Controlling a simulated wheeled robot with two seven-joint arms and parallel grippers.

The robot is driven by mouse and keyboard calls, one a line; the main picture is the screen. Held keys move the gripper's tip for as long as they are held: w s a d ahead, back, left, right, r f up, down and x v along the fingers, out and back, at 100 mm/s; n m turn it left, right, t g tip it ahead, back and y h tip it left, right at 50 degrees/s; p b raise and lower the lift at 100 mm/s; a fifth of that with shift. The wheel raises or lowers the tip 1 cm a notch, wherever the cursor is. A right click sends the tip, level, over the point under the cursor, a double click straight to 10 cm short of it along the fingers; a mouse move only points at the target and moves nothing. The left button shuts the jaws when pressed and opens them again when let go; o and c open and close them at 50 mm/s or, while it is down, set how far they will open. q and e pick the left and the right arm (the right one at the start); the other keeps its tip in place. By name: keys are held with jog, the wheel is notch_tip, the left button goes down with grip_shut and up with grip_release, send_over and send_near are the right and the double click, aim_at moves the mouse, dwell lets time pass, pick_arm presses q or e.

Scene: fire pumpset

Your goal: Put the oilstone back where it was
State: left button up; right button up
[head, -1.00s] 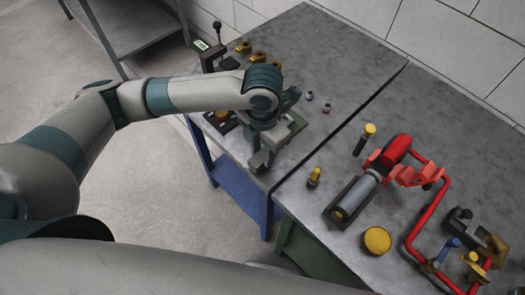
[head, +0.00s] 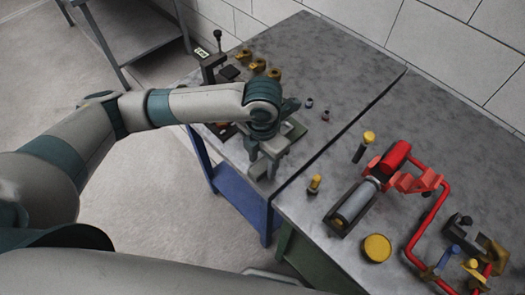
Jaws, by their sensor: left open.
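My left gripper (head: 264,168) is over the near part of the left bench, pointing down, with its jaws apart. A flat grey-green tray-like piece (head: 297,131) lies beside and partly behind it. I cannot tell for sure which thing is the oilstone. A dark flat block (head: 230,72) lies near the back left of the bench, beyond my left arm. My wrist and gripper hide part of the bench below them, and I see nothing clearly held between the fingers. My right gripper is out of view.
Several brass fittings (head: 258,67) and a black upright fixture (head: 212,62) stand at the bench's back left. The right bench carries a red pipe assembly (head: 432,205), a grey cylinder in a dark cradle (head: 354,204) and a yellow round cap (head: 377,247). The left bench's far right is clear.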

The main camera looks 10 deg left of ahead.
aim_at(263, 165)
pick_arm(q)
jog(key=shift+r, duration=0.65)
notch_tip(263, 165, up, 11)
jog(key=b, duration=0.2)
jog(key=shift+b, duration=0.4)
jog(key=shift+f, duration=0.1)
dwell(0.6)
